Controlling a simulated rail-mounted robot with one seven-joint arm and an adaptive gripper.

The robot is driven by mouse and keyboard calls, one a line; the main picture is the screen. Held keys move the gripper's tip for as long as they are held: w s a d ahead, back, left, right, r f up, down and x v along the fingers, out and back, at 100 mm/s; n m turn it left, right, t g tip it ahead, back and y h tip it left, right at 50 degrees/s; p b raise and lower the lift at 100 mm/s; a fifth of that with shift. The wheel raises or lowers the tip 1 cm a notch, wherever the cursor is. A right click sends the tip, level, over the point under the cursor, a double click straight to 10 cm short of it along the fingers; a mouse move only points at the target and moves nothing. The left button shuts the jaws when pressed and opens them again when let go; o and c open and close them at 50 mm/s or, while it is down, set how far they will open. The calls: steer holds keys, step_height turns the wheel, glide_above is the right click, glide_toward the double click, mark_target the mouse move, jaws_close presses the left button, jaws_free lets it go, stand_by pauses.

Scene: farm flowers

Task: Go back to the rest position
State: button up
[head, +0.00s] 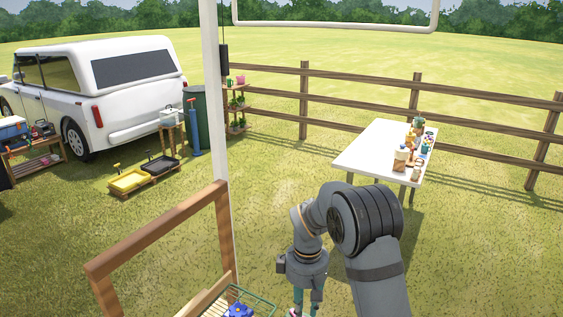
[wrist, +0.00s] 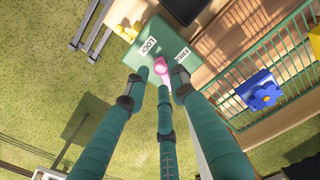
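My gripper (head: 306,306) hangs low in front of the wooden frame in the head view, its teal fingers pointing down. In the wrist view my gripper (wrist: 163,77) has its three fingers spread apart, with tips near a pink knob (wrist: 161,67). The knob is on or above a green panel (wrist: 138,52) labelled "LOCK" and "FREE". Gaps show between the outer fingertips and the knob; whether any finger touches it I cannot tell.
A green wire basket (wrist: 292,40) with a blue flower-shaped item (wrist: 260,92) is close on the right in the wrist view. The wooden frame (head: 160,235) is left of my arm. A white table (head: 370,150) with several items stands farther off. Grass between is open.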

steer(key=shift+f, duration=1.4)
